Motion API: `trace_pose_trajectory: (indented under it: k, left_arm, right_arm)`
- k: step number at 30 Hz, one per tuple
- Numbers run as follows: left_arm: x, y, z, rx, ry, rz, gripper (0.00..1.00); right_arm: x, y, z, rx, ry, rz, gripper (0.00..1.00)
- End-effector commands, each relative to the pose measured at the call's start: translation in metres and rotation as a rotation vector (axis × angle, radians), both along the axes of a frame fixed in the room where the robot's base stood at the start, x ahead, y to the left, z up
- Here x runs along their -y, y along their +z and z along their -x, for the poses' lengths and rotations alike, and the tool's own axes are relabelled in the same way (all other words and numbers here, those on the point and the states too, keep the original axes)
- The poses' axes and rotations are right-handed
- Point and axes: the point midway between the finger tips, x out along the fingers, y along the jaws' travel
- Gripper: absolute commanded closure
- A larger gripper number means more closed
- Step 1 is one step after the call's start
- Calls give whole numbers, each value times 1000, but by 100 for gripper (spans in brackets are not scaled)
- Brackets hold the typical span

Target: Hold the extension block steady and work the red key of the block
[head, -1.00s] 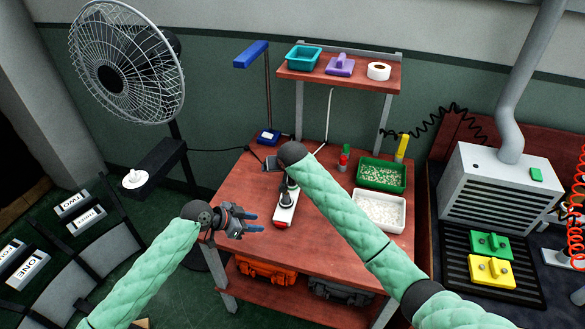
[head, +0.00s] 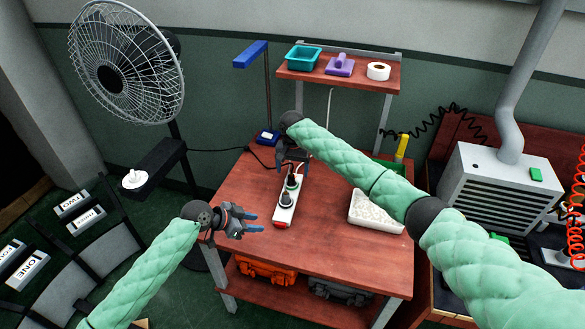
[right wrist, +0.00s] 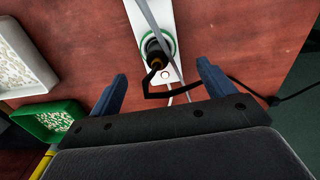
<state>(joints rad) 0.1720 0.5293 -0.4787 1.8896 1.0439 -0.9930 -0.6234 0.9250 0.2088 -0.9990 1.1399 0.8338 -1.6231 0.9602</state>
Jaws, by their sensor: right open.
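The extension block (head: 284,215) is a long white strip lying on the red-brown table, with dark plugs in its sockets. Its red key (head: 280,225) is at the near end, uncovered. My left gripper (head: 259,222) is open and empty, left of the near end, its blue fingertips pointing towards the block without touching it. My right gripper (head: 291,158) is over the far end of the block. In the right wrist view, its open blue fingers (right wrist: 163,82) lie either side of the block's end (right wrist: 150,15), apart from it. A plug sits in a green-ringed socket; the red key is out of that view.
A black cord (right wrist: 245,88) and a pale cable run from the block's far end. A white tray of pellets (head: 376,210) stands to the right, partly behind my right arm. A green tray (right wrist: 52,120) is beside it. The table's front middle is clear.

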Motion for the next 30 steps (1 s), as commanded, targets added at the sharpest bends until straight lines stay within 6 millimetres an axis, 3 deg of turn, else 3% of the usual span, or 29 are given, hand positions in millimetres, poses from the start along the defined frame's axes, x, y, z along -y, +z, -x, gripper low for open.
trace_pose_trajectory:
  k: [16,30]
  left_arm:
    - [0,0,0,0,0,0,64]
    - [0,0,0,0,0,0,64]
  right_arm:
    - [0,-65,0,0,-1,1,18]
    - [0,-75,0,1,1,0,20]
